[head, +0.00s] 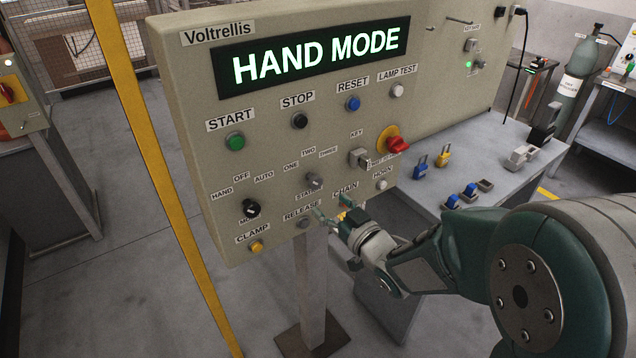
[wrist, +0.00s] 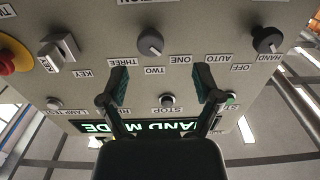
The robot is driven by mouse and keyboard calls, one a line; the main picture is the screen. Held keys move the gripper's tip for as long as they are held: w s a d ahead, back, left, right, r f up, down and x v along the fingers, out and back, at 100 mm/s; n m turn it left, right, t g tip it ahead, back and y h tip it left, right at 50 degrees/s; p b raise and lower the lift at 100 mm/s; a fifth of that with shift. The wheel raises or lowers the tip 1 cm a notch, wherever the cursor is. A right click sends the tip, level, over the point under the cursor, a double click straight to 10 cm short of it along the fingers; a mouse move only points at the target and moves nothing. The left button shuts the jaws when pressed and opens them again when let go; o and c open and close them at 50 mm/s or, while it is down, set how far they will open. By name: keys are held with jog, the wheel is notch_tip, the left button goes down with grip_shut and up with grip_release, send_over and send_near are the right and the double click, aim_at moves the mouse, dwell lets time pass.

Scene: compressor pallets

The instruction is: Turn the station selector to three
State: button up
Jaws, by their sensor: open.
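The station selector (head: 314,181) is a small grey knob on the front of the beige control panel (head: 215,165), with labels ONE, TWO and THREE above it. In the wrist view the panel appears upside down, and the selector (wrist: 150,42) sits near the top middle, just beyond my fingertips. My gripper (head: 332,208) is open and empty, in front of the panel's lower right part, below and right of the selector. In the wrist view my two fingers (wrist: 162,82) are spread wide, apart from the knob.
The black mode knob (head: 250,209) is left of the selector. The key switch (head: 360,158) and red emergency stop (head: 396,144) are to its right. A lit display (head: 318,53) reads HAND MODE. A yellow post (head: 150,150) stands left; a bench (head: 425,195) with padlocks stands right.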

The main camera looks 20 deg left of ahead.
aim_at(318, 185)
jog(key=w+a, duration=0.1)
jog(key=w, duration=0.2)
jog(key=w+a, duration=0.1)
jog(key=shift+w+a+r, duration=0.15)
jog(key=shift+a, duration=0.2)
jog(key=shift+w+d+r, duration=0.1)
jog(key=shift+w+d, duration=0.05)
jog(key=shift+w, duration=0.2)
jog(key=shift+w+a, duration=0.2)
jog(key=shift+w, duration=0.05)
jog(key=a, duration=0.3)
jog(key=shift+w+a+f, duration=0.15)
jog(key=shift+f, duration=0.1)
jog(key=c, duration=0.4)
jog(key=shift+d+r, duration=0.1)
jog(key=shift+d, duration=0.35)
jog(key=c, duration=0.6)
jog(key=shift+d, duration=0.3)
grip_shut()
